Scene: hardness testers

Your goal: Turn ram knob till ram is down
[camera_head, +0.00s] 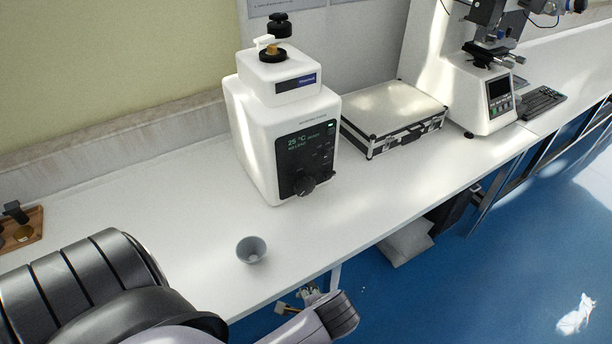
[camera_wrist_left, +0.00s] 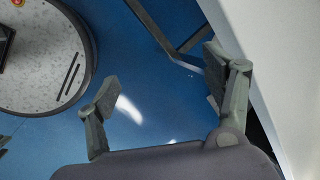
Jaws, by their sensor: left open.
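A white instrument (camera_head: 255,125) stands on the bench with a black front panel (camera_head: 310,148) and lit display. A dark round knob (camera_head: 305,185) sits low on that panel. On its top is another black knob (camera_head: 279,26) above a white arm and a brass-coloured part. I cannot tell from the picture which knob is the ram knob. My left gripper (camera_head: 304,298) is below the bench's front edge, apart from the instrument. In the left wrist view, its two fingers (camera_wrist_left: 158,95) are spread and empty above the blue floor. My right gripper is not in view.
A grey cup (camera_head: 251,250) stands near the bench's front edge. A silver case (camera_head: 393,112) lies right of the instrument, and a second machine (camera_head: 465,90) stands beyond. A wooden tray (camera_head: 22,236) is at far left. The bench edge (camera_wrist_left: 262,100) runs close beside the gripper.

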